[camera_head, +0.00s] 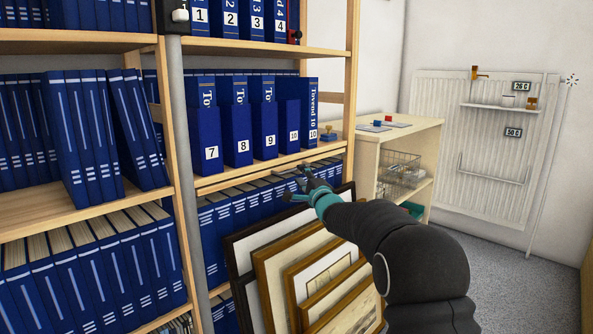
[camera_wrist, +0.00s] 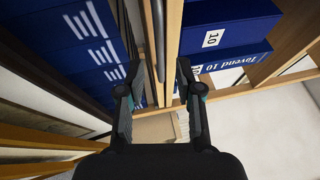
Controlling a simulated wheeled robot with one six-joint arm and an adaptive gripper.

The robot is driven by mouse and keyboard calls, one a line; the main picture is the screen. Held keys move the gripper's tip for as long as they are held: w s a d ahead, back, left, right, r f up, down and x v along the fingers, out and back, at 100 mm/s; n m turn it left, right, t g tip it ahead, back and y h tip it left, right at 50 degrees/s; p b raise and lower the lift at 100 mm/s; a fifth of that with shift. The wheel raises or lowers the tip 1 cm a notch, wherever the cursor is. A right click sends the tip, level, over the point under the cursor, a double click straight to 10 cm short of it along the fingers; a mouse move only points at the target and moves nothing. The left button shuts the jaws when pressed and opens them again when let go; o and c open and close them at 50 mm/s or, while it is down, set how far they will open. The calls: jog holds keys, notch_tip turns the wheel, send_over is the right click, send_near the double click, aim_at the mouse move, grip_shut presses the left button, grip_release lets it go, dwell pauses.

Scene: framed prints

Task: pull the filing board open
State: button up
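The filing board (camera_head: 235,182) appears as a thin wooden strip just under the shelf that carries binders 7 to 10. Its front looks flush or nearly flush with the shelf edge. My gripper (camera_head: 294,182) is at this strip, right of its middle. In the wrist view my gripper (camera_wrist: 158,78) is open, with one finger on each side of the wooden edges. A dark thin bar (camera_wrist: 160,40), perhaps the board's handle, runs between the fingers. I cannot tell whether either finger touches it.
Blue binders (camera_head: 238,135) stand above the strip, and more stand below it. Several framed prints (camera_head: 300,260) lean against the lower shelves, below my gripper. A low cabinet (camera_head: 410,140) with wire baskets stands to the right. The grey floor (camera_head: 540,275) at right is clear.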

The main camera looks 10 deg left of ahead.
aim_at(296, 169)
jog(key=shift+x, duration=2.5)
jog(key=shift+c, duration=0.2)
grip_shut()
